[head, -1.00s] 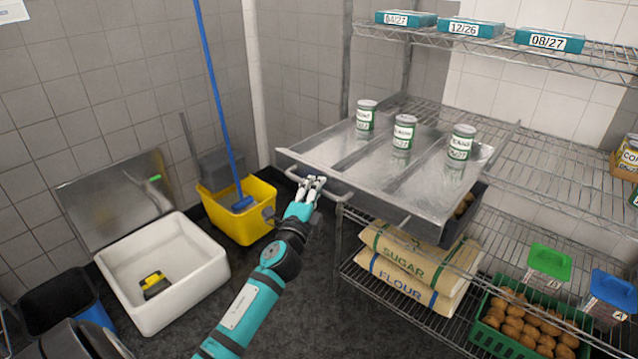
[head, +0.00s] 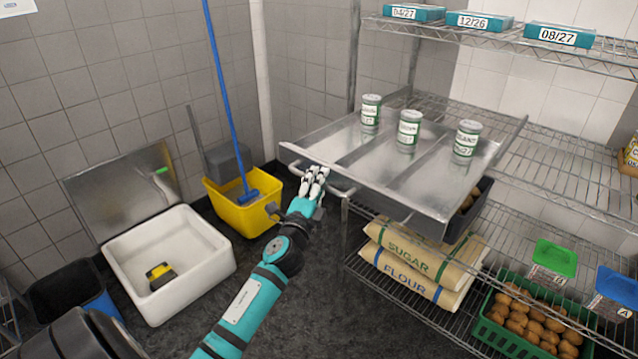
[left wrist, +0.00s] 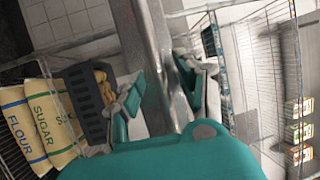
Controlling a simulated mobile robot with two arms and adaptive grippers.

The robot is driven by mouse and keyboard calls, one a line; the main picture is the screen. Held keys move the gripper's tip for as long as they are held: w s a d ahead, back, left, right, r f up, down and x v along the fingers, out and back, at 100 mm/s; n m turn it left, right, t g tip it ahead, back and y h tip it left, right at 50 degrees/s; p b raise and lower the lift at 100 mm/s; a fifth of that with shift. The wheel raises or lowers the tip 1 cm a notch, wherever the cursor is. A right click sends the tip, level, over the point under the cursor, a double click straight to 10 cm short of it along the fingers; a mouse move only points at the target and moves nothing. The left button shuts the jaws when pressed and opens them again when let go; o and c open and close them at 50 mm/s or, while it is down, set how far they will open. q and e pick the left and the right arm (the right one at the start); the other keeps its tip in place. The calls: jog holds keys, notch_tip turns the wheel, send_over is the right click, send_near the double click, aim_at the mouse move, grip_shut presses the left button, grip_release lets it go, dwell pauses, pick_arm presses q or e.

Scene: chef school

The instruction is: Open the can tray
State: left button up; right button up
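The can tray (head: 345,145) is a shallow metal tray with raised dividers. It sticks out well beyond the front of the wire shelf. Three green and white cans stand upright on it: one at left (head: 371,111), one in the middle (head: 409,129) and one at right (head: 467,139). A bar handle (head: 344,192) runs along its front. My left gripper (head: 316,174) is at the handle's left part, hiding some of it. In the left wrist view its fingers (left wrist: 160,88) are apart, on either side of the metal front. My right gripper is not in view.
Sugar and flour sacks (head: 415,262), a dark crate (head: 474,195) and a green crate of brown produce (head: 537,325) are on the shelving below. A yellow mop bucket (head: 237,212) and white basin (head: 185,255) stand left. The floor before the tray is clear.

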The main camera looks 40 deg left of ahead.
pick_arm(q)
jog(key=v, duration=1.2)
